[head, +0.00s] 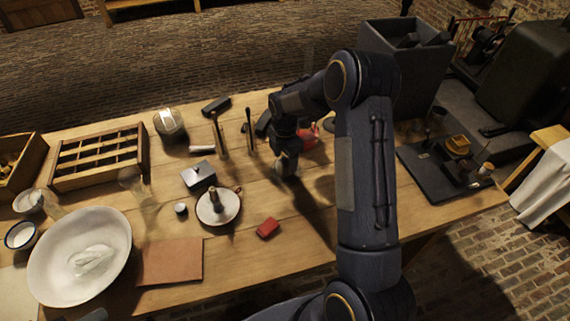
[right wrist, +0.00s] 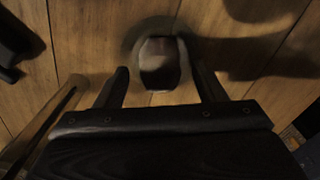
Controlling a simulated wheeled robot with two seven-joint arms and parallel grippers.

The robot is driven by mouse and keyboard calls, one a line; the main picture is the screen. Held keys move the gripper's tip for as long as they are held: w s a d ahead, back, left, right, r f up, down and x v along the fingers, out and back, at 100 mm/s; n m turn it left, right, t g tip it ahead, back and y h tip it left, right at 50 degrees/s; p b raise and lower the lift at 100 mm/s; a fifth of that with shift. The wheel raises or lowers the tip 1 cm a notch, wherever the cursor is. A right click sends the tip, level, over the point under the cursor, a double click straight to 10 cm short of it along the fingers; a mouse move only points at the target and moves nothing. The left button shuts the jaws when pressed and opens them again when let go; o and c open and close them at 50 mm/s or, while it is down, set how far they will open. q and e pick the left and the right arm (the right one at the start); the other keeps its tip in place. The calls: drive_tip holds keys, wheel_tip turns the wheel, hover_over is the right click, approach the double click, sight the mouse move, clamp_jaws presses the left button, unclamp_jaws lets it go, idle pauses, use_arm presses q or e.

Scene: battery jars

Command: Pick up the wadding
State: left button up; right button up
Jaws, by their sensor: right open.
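A crumpled white piece, which looks like the wadding (head: 92,260), lies in the wide white bowl (head: 48,272) at the lower left of the head view. My right gripper (head: 286,163) is far to the right of it, pointing down over the middle of the table. In the right wrist view its two fingers (right wrist: 160,70) are apart, with a small rounded glassy object (right wrist: 160,62) with a dark lower part between or just beyond them. I cannot tell whether they touch it. My left gripper cannot be made out.
A brown sheet (head: 170,262) lies beside the bowl. A wooden compartment tray (head: 68,178) stands behind it. A dark bin (head: 405,75) is at the back right.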

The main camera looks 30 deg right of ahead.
sight(285, 160)
drive_tip(key=shift+f, duration=1.25)
drive_tip(key=c, duration=1)
drive_tip(key=shift+c, duration=0.2)
drive_tip(key=shift+r, duration=0.1)
wheel_tip(285, 160, up, 18)
drive_tip(key=b, duration=0.1)
